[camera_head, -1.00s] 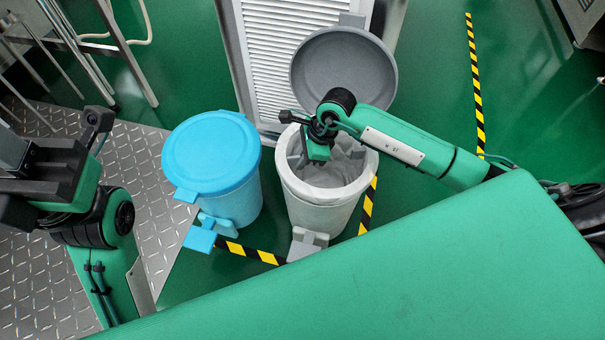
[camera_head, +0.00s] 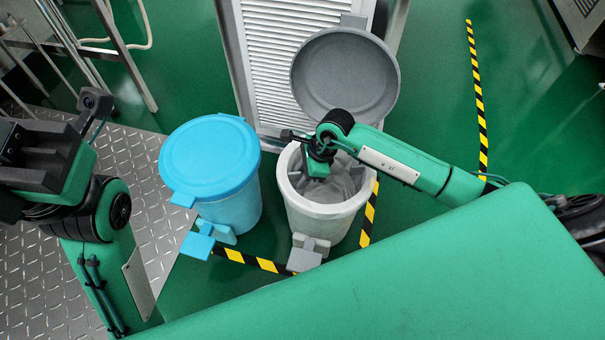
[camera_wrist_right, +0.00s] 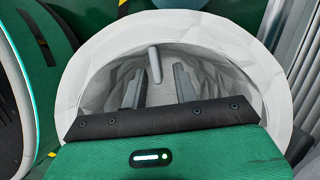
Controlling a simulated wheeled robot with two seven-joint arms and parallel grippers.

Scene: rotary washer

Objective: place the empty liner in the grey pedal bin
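The grey pedal bin (camera_head: 318,215) stands upright with its round grey lid (camera_head: 345,75) raised behind it. The pale, crumpled liner (camera_head: 345,183) sits inside the bin's mouth. In the right wrist view the liner (camera_wrist_right: 215,68) lines the inner wall, with a pale rim around it. My right gripper (camera_head: 317,170) points down into the mouth. In the right wrist view its two grey fingers (camera_wrist_right: 158,90) are apart with nothing visible clamped between them. A small grey tab (camera_wrist_right: 155,65) shows just beyond them. My left gripper (camera_head: 40,150) is at the left edge; its fingers cannot be made out.
A blue lidded bin (camera_head: 210,160) stands close to the left of the grey bin. A white louvred panel (camera_head: 280,60) is behind. Yellow-black floor tape (camera_head: 370,215) runs beside the bins. Metal frame legs (camera_head: 125,50) stand at the upper left; open floor lies to the right.

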